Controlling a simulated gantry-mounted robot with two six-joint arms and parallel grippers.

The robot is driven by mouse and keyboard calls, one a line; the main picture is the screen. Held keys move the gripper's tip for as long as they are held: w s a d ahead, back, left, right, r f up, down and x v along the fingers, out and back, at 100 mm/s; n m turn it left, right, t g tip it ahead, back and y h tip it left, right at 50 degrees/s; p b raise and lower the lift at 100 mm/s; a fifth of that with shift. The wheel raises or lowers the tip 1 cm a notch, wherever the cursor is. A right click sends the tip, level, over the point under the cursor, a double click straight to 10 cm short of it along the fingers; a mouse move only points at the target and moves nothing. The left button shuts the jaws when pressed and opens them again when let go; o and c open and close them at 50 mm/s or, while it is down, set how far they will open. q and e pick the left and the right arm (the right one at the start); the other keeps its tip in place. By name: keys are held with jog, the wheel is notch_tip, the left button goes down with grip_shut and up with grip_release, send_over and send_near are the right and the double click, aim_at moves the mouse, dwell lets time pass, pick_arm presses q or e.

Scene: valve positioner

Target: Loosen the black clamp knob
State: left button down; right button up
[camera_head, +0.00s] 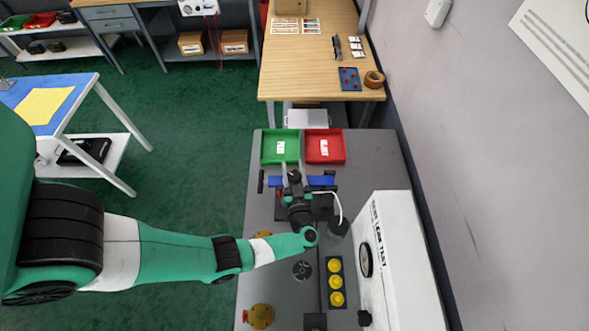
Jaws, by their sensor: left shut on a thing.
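My left arm comes in from the left, and its gripper (294,178) is over the far middle of the grey bench. It is shut on a small dark part, which I take to be the black clamp knob; the gripper hides most of it. Blue pieces (321,182) of the fixture show on both sides of the gripper, with a dark block (322,206) and a white tube (339,208) to its right. The valve positioner's form is hard to make out behind the gripper. My right gripper is not in view.
A green tray (267,155) and a red tray (339,155) stand just beyond the fixture. A white leak-test box (395,250) stands at the right. The bench's left side is mostly clear.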

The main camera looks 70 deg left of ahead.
pick_arm(q)
jog(key=shift+s+n+g, duration=0.1)
jog(key=shift+n+g, duration=0.2)
jog(key=shift+g, duration=0.2)
jog(key=shift+c, duration=1.4)
grip_release()
jog(key=s+d, duration=0.1)
jog(key=d, duration=1)
jog(key=shift+s+d, duration=0.25)
jog(key=shift+s, duration=0.15)
